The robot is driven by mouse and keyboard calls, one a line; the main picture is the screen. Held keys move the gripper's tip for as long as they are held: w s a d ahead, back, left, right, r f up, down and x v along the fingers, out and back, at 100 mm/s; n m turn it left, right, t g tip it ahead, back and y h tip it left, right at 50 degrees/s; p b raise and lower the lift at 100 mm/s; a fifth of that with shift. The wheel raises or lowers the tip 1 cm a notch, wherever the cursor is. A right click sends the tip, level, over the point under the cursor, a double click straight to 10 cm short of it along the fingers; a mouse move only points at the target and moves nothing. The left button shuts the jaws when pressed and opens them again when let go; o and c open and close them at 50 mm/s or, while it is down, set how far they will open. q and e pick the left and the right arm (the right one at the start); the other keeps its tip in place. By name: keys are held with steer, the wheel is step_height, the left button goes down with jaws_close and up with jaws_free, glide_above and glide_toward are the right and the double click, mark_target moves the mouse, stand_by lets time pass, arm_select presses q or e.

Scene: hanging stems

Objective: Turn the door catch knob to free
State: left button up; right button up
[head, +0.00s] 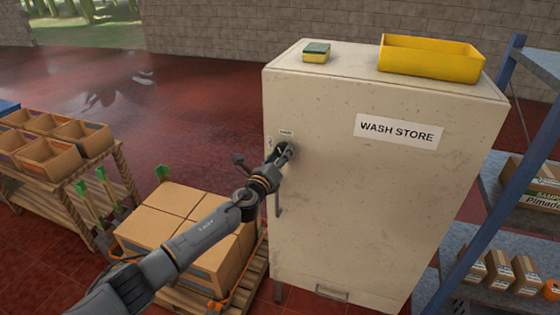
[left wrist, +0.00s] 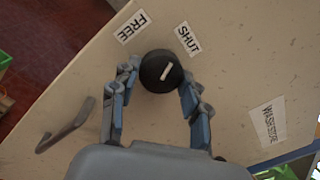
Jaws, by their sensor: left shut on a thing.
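The black round door catch knob (left wrist: 154,80) is on the cream door of the wash store cabinet (head: 350,220). Its white pointer mark slants up and right, towards the SHUT label (left wrist: 188,39). The FREE label (left wrist: 133,26) is up and left of the knob. My left gripper (head: 283,152) is at the knob near the door's left edge. In the left wrist view its two fingers (left wrist: 161,82) are closed on the knob's two sides. In the head view the gripper mostly hides the knob. My right gripper is not in view.
A grey door handle (left wrist: 68,127) stands out below the knob. A sponge (head: 316,52) and a yellow bin (head: 430,62) are on the cabinet top. Cardboard boxes (head: 160,222) sit on a pallet at left, under my arm. Blue shelving (head: 505,140) stands at right.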

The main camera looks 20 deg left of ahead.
arm_select(q)
steer(key=n+b, duration=0.1)
steer(key=n, duration=0.3)
steer(key=shift+b, duration=0.4)
steer(key=shift+d+r+n+y+b, duration=0.2)
steer(key=shift+n+b, duration=0.45)
steer(key=shift+n, duration=1.65)
steer(key=shift+a+f+n+y+b, duration=0.1)
steer(key=shift+n+y+b, duration=0.4)
steer(key=shift+n, duration=1.8)
steer(key=o, duration=1.1)
steer(key=shift+o, duration=0.2)
